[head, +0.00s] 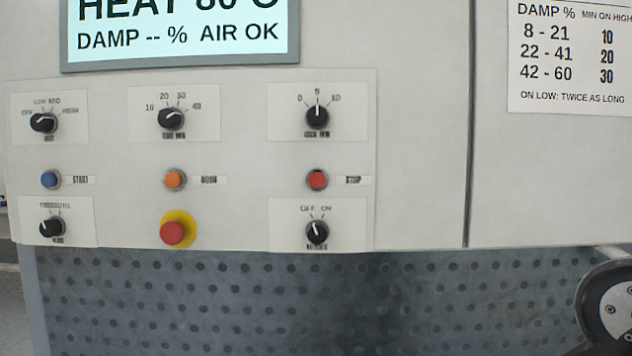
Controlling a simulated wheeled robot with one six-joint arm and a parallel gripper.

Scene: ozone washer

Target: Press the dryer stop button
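The stop button (318,180) is a small round red button in a metal ring, on the right of the control panel's middle row. A label reading STOP (353,180) is just to its right. A cooler knob with a 0–5–10 scale (317,117) sits above it, and a black OFF/ON knob (316,233) sits below it. Nothing covers the button. My gripper is not in view.
A blue start button (50,180) and an orange button (174,180) share the row. A larger red mushroom button on yellow (174,231) sits below. A display (180,38) reads HEAT, DAMP -- %, AIR OK. A damp chart (570,58) hangs right. A perforated panel (250,305) lies below.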

